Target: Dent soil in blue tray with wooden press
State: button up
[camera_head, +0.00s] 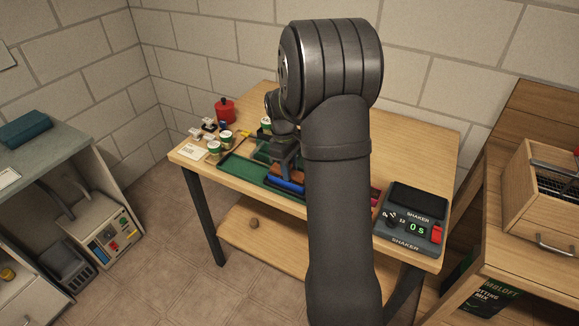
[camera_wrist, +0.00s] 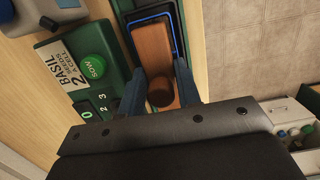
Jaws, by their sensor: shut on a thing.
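The wooden press, a flat brown block (camera_wrist: 152,48) with a round darker knob (camera_wrist: 160,92), is between my gripper's fingers (camera_wrist: 159,80) in the wrist view. The fingers are shut on it at the knob end. The blue tray (camera_wrist: 176,20) shows as a dark tray with a blue rim beyond and around the press's far end. In the head view the blue tray (camera_head: 284,185) lies on the table below my gripper (camera_head: 287,163), partly hidden by my arm. I cannot tell whether the press touches soil; the soil under it is hidden.
A green tray (camera_head: 236,170) lies left of the blue tray. Seed cups (camera_head: 214,147), a label card (camera_head: 192,151) and a red pot (camera_head: 225,110) stand further left. A shaker (camera_head: 411,218) is at the right. In the wrist view a green BASIL panel (camera_wrist: 85,72) with a SOW button is close beside.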

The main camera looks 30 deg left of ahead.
dwell(0.6)
jog(key=shift+r, duration=4)
